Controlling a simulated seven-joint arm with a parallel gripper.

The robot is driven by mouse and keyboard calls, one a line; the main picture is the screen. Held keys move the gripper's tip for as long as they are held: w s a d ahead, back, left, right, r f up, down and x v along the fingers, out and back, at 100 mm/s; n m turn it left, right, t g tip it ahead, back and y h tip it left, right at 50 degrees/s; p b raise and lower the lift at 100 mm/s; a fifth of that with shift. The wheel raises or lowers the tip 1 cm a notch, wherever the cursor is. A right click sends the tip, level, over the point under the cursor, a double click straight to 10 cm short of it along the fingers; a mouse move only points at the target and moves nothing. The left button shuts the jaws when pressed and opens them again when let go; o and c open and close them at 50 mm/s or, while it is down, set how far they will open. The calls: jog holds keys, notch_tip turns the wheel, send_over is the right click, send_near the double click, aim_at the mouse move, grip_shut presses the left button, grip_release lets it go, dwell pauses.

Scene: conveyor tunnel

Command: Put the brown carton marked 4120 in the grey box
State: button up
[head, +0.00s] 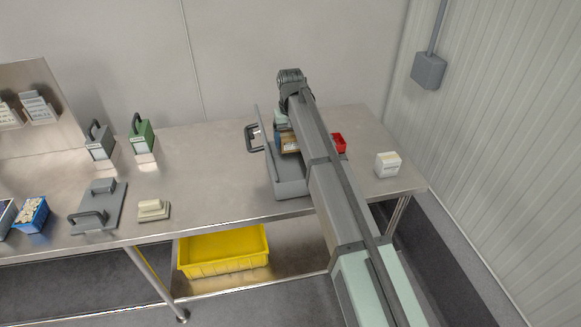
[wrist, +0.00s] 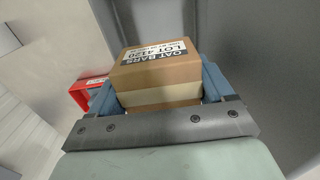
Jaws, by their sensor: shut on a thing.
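The brown carton marked "OAT BARS LOT 4120" (wrist: 158,72) is between the blue fingers of my gripper (wrist: 160,92) in the wrist view. My gripper is shut on it. In the head view the carton (head: 289,141) shows partly, left of my arm, at the grey box (head: 288,189). The grey box stands on the steel table with its lid raised at the left side.
A red bin (head: 339,142) stands just right of my arm, and a white carton (head: 388,164) is farther right. A grey lid-like plate (head: 98,207), a green block with a handle (head: 142,137) and a blue bin (head: 31,214) are left. The table's middle is clear.

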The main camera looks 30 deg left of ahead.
aim_at(291, 173)
notch_tip(291, 173, down, 12)
jog(key=shift+r, duration=0.1)
dwell(0.5)
jog(key=o, duration=1.4)
jog(key=shift+f, duration=0.2)
notch_tip(291, 173, up, 12)
jog(key=shift+r, duration=0.15)
